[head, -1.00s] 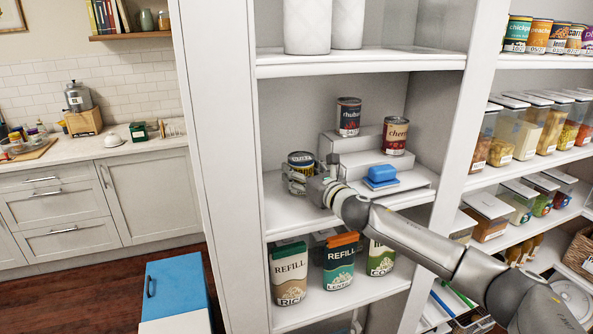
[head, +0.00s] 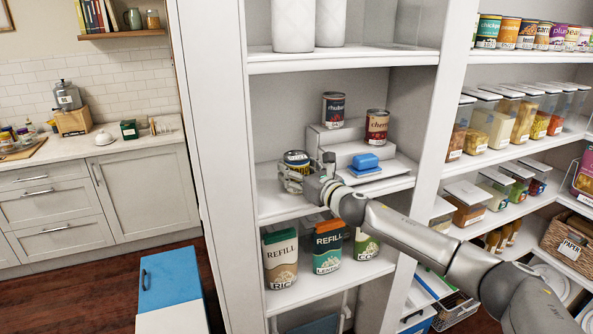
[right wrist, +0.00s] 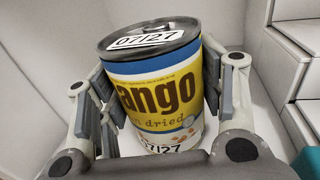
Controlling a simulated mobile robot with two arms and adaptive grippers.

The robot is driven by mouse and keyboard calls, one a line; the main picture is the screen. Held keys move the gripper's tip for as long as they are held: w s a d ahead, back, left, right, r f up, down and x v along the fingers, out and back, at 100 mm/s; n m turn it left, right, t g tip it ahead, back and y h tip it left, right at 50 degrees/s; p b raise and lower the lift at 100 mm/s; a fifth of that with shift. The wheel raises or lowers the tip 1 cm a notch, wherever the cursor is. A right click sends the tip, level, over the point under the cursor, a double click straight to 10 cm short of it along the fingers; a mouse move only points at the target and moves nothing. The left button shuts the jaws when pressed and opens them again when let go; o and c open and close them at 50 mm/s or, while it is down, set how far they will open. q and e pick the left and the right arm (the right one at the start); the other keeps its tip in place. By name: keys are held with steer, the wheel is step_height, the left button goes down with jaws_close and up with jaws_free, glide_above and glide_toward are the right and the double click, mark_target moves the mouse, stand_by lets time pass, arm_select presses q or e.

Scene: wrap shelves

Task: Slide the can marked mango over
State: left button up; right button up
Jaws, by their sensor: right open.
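The mango can (right wrist: 158,90) has a yellow and white label reading "ango" and a dark lid with a "07/27" sticker. In the right wrist view it stands between the two fingers of my right gripper (right wrist: 160,105), slightly tilted in the picture. The fingers are close on both sides; the picture does not settle whether they touch it. In the head view the can (head: 296,159) stands at the left of the middle shelf (head: 275,206), with my right gripper (head: 295,178) around its front. My left gripper is not in view.
White stepped risers (head: 350,148) stand right of the can, bearing a rhubarb can (head: 333,109), a cherry can (head: 376,126) and a blue item (head: 365,161). The shelf's left wall is close. Refill packs (head: 328,248) stand below. A blue-topped cabinet (head: 169,277) is at lower left.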

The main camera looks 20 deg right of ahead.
steer(key=o, duration=0.4)
steer(key=v, duration=1.2)
steer(key=shift+f, duration=0.1)
stand_by(0.4)
